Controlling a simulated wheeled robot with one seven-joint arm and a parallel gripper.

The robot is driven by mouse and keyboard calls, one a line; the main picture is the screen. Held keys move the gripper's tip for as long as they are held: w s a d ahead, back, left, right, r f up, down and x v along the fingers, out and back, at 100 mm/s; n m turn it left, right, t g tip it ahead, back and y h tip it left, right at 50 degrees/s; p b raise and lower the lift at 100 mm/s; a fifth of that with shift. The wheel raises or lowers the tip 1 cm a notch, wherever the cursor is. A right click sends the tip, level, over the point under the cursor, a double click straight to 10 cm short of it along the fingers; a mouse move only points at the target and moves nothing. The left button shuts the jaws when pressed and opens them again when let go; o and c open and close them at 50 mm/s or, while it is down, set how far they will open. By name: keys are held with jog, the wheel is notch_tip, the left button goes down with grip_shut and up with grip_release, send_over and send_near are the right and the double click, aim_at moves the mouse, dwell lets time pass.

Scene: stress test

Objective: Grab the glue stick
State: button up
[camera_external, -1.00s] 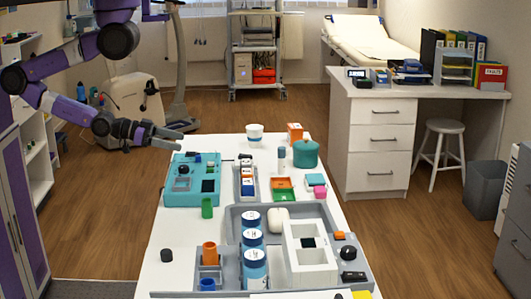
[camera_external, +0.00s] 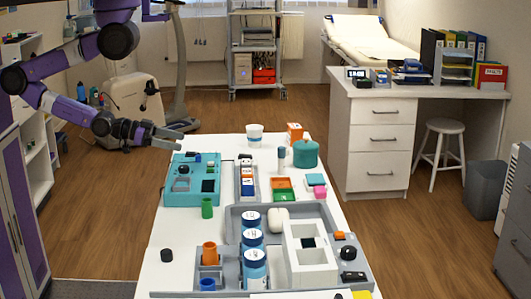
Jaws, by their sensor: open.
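My gripper (camera_external: 174,136) is open and empty. It hangs in the air at the left, above the far left end of the white table (camera_external: 180,228). A slim upright cylinder (camera_external: 282,161), pale with a blue-grey top, stands on the table just left of the teal pot; it looks most like a glue stick, but it is too small to be sure. My gripper is well to the left of it and apart from it. A short green cylinder (camera_external: 207,208) stands nearer, at the table's left side.
A teal box (camera_external: 178,197) lies below my gripper. A teal pot (camera_external: 306,155), a white cup (camera_external: 254,133) and an orange box (camera_external: 295,132) stand at the far end. A grey tray (camera_external: 233,219) with several blue-white jars and a white block fills the near end.

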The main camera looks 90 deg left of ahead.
jog(key=c, duration=0.6)
